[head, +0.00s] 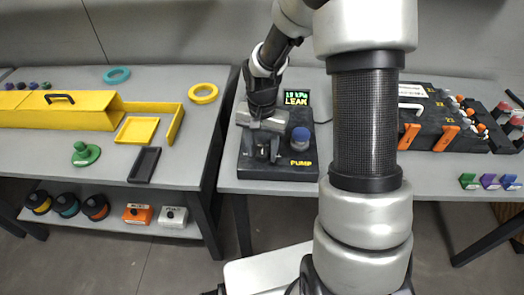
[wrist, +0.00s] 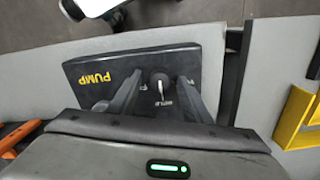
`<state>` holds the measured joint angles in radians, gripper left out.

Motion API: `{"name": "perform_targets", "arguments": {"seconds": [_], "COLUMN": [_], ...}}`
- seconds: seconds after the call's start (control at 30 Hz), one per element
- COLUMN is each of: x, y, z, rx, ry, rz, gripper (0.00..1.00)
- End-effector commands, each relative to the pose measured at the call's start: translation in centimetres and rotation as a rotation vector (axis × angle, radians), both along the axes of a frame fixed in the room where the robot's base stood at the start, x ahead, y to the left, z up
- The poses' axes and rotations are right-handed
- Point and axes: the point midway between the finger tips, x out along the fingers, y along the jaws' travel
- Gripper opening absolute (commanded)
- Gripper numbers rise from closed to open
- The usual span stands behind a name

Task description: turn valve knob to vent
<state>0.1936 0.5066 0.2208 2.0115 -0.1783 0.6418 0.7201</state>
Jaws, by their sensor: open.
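The valve knob (wrist: 160,84) is a small dark knob with a white pointer line, on the black pump unit (wrist: 140,57). In the wrist view it sits between the two fingers of my gripper (wrist: 160,97). The fingers are open, one on each side, and I cannot tell whether they touch it. The small labels around the knob are partly hidden and too small to read surely.
A small screen (head: 297,98) behind the pump reads "19 kPa" and "LEAK". A yellow case (head: 60,112) and yellow tray (head: 137,130) lie on the left table. A black case (head: 440,125) is right.

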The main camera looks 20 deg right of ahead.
Motion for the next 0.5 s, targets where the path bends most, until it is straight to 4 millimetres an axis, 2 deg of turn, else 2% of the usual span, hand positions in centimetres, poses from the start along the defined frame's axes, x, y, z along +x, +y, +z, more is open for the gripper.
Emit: {"name": "perform_targets", "arguments": {"seconds": [0.27, 0.5], "x": [0.00, 0.01], "y": [0.00, 0.01], "z": [-0.14, -0.13], "rx": [-0.001, -0.001], "ry": [-0.001, -0.001], "rz": [0.000, 0.000], "gripper": [0.45, 0.06]}}
